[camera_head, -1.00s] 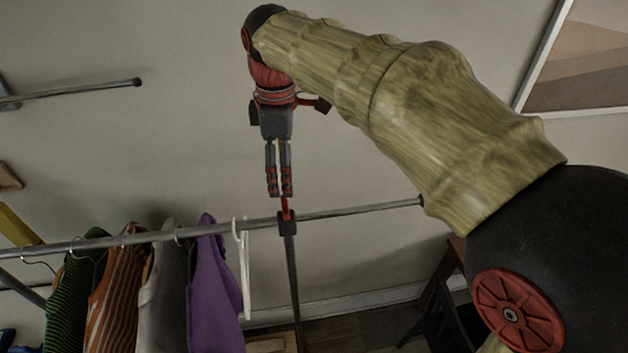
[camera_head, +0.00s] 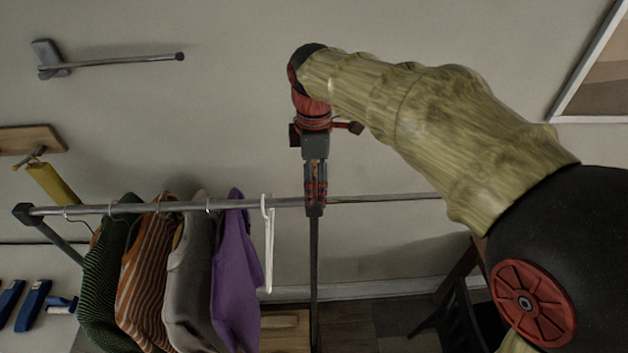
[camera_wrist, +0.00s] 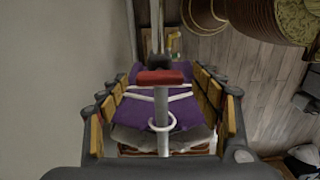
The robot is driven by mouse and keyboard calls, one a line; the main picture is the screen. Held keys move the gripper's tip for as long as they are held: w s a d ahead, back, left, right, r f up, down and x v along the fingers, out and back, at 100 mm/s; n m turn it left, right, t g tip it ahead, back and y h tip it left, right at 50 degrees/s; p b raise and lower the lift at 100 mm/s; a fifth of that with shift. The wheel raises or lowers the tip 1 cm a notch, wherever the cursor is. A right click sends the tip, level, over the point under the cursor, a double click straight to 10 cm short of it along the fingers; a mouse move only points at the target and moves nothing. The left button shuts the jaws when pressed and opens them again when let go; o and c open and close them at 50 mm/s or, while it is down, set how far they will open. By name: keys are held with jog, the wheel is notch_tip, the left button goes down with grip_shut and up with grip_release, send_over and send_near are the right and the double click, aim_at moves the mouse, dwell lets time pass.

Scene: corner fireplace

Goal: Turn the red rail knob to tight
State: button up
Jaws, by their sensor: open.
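The red rail knob (camera_wrist: 160,77) shows as a short red bar across the clothes rail in the wrist view. In the head view it is hidden behind my fingers at the joint of rail and upright post. My gripper (camera_head: 315,205) points down there, with its fingertips at rail height. In the wrist view my gripper (camera_wrist: 162,105) is open, with one finger to each side of the knob and a gap on both sides. I cannot tell whether the fingertips reach past the knob. The knob's bar lies crosswise, from finger side to finger side.
The rail (camera_head: 385,197) runs left and right through the joint. A white hanger (camera_head: 268,240) and a purple garment (camera_head: 235,275) hang close left of my gripper, with more clothes further left. A wall bar (camera_head: 125,61) is at upper left.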

jog(key=c, duration=1.1)
jog(key=shift+c, duration=0.3)
